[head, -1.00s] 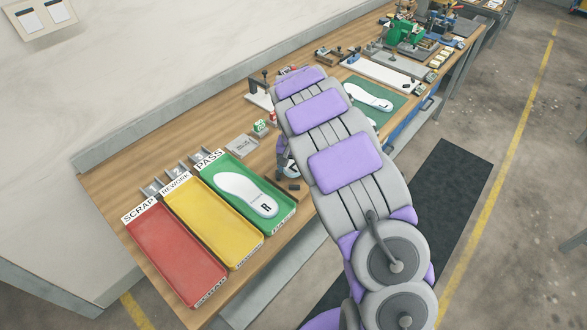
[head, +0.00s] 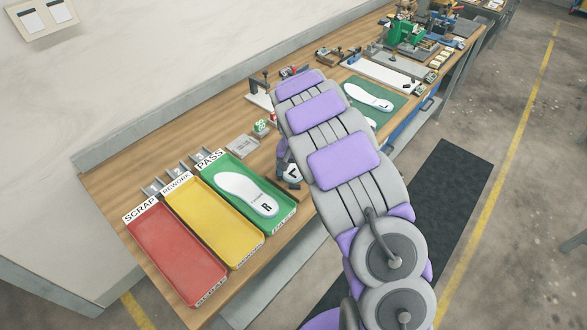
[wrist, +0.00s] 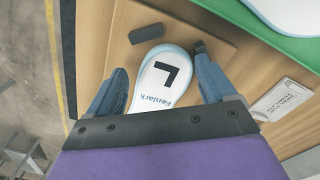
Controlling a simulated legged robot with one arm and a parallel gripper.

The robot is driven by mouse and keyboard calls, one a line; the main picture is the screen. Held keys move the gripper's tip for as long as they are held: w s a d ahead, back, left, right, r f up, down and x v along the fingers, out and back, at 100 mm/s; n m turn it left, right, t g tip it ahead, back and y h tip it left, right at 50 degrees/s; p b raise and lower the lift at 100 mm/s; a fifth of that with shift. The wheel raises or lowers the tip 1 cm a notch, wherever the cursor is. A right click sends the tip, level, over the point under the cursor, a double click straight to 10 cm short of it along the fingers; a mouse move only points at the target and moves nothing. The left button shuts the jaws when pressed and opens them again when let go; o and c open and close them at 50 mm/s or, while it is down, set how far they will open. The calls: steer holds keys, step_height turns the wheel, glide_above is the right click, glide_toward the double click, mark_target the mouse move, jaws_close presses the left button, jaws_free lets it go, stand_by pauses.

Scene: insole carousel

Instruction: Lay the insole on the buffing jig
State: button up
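A white insole (wrist: 163,75) with a black L and pale blue edges lies between my fingers in the wrist view. A small part of it shows beside my arm in the head view (head: 292,170). My gripper (wrist: 160,66) is open, with one finger on each side of the insole and a narrow gap at each. The insole's near end is hidden under my gripper. A wooden board (wrist: 115,42) with a dark block (wrist: 146,33) lies under and beside it. I cannot tell whether this board is the buffing jig.
A green PASS tray (head: 291,215) holds an insole marked R (head: 248,194). Yellow REWORK (head: 215,232) and red SCRAP (head: 175,252) trays are empty. Another insole (head: 368,97) lies on a green mat (head: 390,111). Further tools crowd the bench's far end.

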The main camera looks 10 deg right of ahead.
steer(key=shift+o, duration=0.7)
steer(key=shift+w+a, duration=0.1)
